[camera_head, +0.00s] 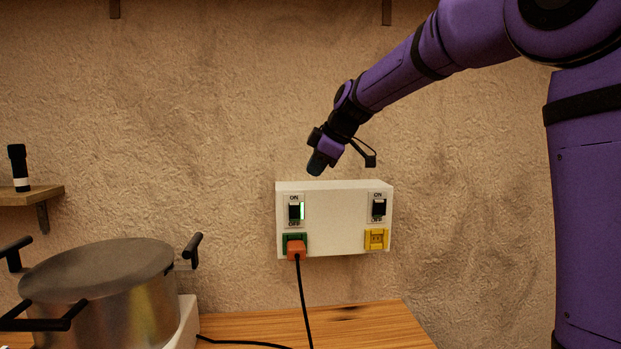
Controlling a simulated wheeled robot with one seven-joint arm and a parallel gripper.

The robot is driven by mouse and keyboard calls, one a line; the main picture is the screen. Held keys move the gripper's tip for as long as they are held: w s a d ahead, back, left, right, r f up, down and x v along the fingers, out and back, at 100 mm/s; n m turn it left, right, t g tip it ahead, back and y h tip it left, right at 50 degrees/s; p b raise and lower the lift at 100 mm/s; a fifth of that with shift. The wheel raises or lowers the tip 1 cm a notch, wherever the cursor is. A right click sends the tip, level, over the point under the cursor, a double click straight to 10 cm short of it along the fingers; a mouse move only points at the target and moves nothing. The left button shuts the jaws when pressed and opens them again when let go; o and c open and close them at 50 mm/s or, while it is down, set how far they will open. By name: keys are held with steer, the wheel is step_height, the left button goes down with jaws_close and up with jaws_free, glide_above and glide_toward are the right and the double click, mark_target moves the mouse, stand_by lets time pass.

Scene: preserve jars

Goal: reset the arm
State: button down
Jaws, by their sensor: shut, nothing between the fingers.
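My gripper (316,168) is shut and empty at the end of my purple arm, which reaches in from the upper right. It points down, just above the top edge of a white switch box (337,222) on the wall. The box's left switch (295,211) has a green light lit beside it. The right switch (379,208) shows no light. An orange plug (296,248) sits in the green socket (288,239) under the left switch. The yellow socket (376,239) at the right is empty.
A lidded metal pot (105,295) with black handles stands on a white base (187,325) at the lower left. A black cord (304,300) hangs from the plug to the wooden counter (375,325). A small shelf (30,195) holds a dark cylindrical object (19,168).

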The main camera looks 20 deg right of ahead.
steer(key=shift+r, duration=0.15)
stand_by(0.3)
steer(key=s+d+f+m+h, duration=0.15)
steer(key=s+m, duration=0.55)
steer(key=s, duration=1.4)
steer(key=s+d+f+m, duration=0.1)
steer(key=s+f+m, duration=0.1)
steer(key=s, duration=0.4)
steer(key=s+d+f+m+h, duration=0.1)
steer(key=s+f+m, duration=0.1)
steer(key=s, duration=0.3)
steer(key=s+d+f+m+g+h, duration=0.1)
steer(key=s+f+m, duration=0.2)
steer(key=s, duration=0.3)
steer(key=shift+s+f, duration=0.35)
steer(key=shift+f, duration=0.4)
